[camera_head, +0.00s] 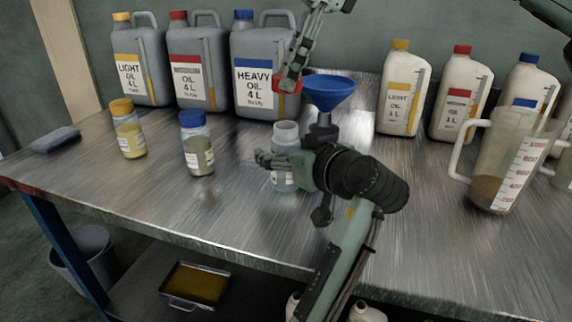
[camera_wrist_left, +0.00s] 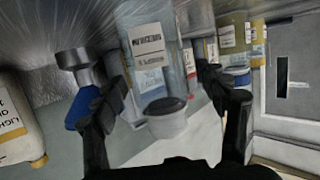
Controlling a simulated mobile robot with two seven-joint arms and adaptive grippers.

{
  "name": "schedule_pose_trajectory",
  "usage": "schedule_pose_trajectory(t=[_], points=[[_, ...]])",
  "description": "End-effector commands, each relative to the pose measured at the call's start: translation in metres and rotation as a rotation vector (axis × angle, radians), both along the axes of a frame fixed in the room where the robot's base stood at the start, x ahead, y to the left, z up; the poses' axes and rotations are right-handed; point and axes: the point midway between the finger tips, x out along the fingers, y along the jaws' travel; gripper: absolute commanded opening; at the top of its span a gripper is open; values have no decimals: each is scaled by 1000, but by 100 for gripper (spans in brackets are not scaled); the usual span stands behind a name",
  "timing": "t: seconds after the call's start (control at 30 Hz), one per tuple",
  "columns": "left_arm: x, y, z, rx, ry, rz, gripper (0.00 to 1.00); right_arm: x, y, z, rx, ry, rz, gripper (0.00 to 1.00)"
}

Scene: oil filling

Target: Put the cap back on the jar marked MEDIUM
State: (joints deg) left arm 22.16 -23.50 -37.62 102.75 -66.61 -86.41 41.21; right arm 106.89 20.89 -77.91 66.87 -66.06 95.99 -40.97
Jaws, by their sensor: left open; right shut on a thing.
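The uncapped clear jar (camera_head: 286,134) stands upright on the metal bench, its label mostly hidden by my left gripper (camera_head: 278,165). My left gripper is open with its fingers either side of the jar. In the left wrist view the jar (camera_wrist_left: 150,62) appears inverted between the fingers (camera_wrist_left: 165,90), with its round mouth toward the camera; its label print is too blurred to read surely. My right gripper (camera_head: 288,84) is shut on the red cap (camera_head: 287,87), above the bench and in front of the heavy oil canister, slightly above the jar's mouth. The cap is apart from the jar.
A blue funnel (camera_head: 328,92) on a stand is close right of the jar. A blue-capped jar (camera_head: 196,145) and yellow-capped jar (camera_head: 128,130) stand left. Grey canisters (camera_head: 198,62) line the back; white bottles (camera_head: 402,90) and a measuring jug (camera_head: 498,155) stand right. The front bench is clear.

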Motion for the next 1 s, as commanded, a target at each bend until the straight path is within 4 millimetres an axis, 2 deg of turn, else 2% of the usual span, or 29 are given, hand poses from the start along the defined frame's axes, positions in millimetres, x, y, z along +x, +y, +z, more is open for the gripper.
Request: schedule_pose_trajectory(t=[0.13,0.7,0.87,1.0], points=[[0,0,0,0,0,0,70,0,0,0,0,0,0,28],[0,0,0,0,0,0,0,0,0,0,0,0,0,28],[0,0,0,0,0,0,0,0,0,-3,0,1,0,28],[0,0,0,0,0,0,0,0,0,-20,-1,4,1,28]])
